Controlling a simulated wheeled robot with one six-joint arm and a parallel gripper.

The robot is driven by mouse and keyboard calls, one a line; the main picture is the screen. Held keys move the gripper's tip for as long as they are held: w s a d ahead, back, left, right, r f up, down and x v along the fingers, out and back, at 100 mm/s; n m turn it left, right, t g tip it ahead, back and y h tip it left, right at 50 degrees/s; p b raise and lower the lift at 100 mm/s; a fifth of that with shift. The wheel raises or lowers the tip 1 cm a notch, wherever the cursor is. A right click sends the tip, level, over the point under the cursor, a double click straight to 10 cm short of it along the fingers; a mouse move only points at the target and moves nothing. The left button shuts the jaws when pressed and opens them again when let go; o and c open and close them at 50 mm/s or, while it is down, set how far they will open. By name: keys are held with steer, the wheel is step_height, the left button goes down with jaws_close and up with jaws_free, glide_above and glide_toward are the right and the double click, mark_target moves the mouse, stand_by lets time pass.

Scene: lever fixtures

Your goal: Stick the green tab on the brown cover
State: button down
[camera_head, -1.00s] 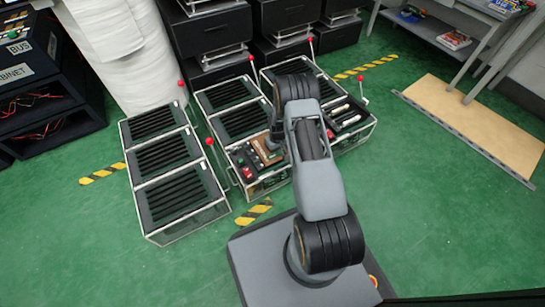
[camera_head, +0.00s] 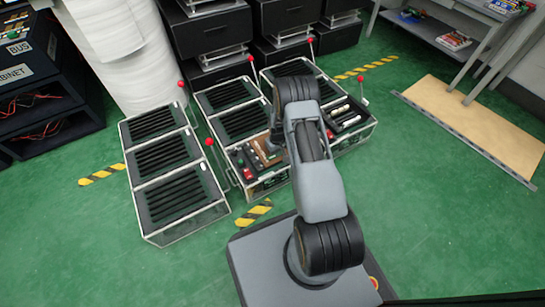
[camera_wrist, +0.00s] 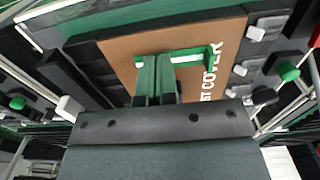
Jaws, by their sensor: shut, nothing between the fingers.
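The brown cover (camera_wrist: 120,50) lies on the middle fixture and carries white lettering that reads "ST COVER" where it is visible. In the head view the cover (camera_head: 262,143) is partly hidden by my arm. The green tab (camera_wrist: 200,54) is a thin green strip with pale patches, seen against the cover in the wrist view. Whether it lies flat on the cover or stands slightly off it cannot be told. My gripper (camera_wrist: 156,62) is shut and empty, with its fingertips at the left part of the tab. Contact between them is unclear.
The left fixture (camera_head: 165,155) has black slatted panels, and red-knobbed levers (camera_head: 181,84) stand up around the fixtures. A red button (camera_head: 248,173) is near the cover. In the wrist view, a green knob (camera_wrist: 288,72) is at right. Green floor is clear at front left.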

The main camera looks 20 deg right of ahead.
steer(key=shift+r+p, duration=2.2)
steer(key=shift+r, duration=1.25)
steer(key=s+a+r+t+p, duration=0.1)
steer(key=s+a+r+p, duration=0.15)
steer(key=r+p, duration=1.25)
steer(key=s+a+r+t+p, duration=0.1)
steer(key=a+r+p, duration=0.15)
steer(key=r, duration=2.35)
steer(key=s+a+r+p, duration=0.2)
steer(key=s+r+p, duration=0.4)
steer(key=r, duration=0.4)
steer(key=s+a+r+t+p, duration=0.1)
steer(key=s+a+r+p, duration=0.1)
steer(key=s+r+p, duration=0.4)
steer(key=s+a+r+m+p, duration=0.1)
steer(key=s+r+p, duration=0.5)
steer(key=r, duration=0.9)
steer(key=shift+s+a+r+t, duration=0.15)
steer(key=shift+s+a+t, duration=0.15)
steer(key=shift+a, duration=0.2)
